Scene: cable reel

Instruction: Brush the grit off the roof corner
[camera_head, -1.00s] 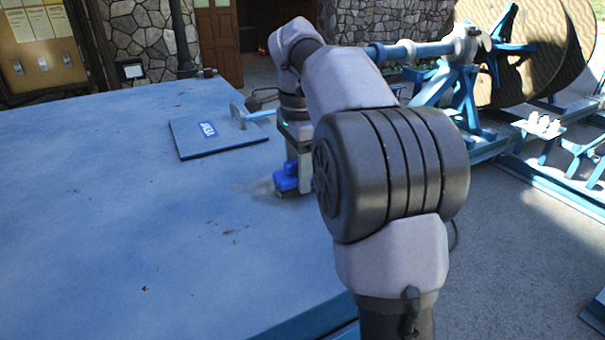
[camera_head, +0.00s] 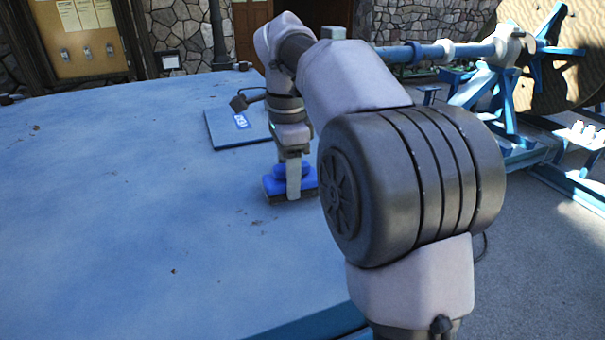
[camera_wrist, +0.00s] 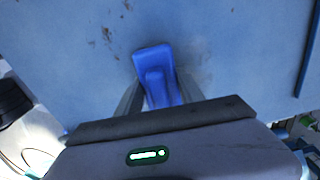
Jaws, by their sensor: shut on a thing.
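The blue roof (camera_head: 120,200) is a broad flat surface filling the left of the head view. My gripper (camera_head: 293,178) points down over it and is shut on a blue brush (camera_head: 271,185). The brush's dark underside is at the roof surface; I cannot tell how firmly it presses. In the wrist view the brush (camera_wrist: 152,62) sits between the two fingers of my gripper (camera_wrist: 158,95). Dark grit (camera_wrist: 108,36) lies on the roof near the brush. Small specks of grit (camera_head: 268,212) also show just in front of it in the head view.
A blue hatch panel (camera_head: 230,130) with a small label lies on the roof behind the gripper. A blue reel stand (camera_head: 490,95) with a large wooden reel (camera_head: 560,70) stands at the back right. Paving (camera_head: 540,270) lies beyond the roof's right edge.

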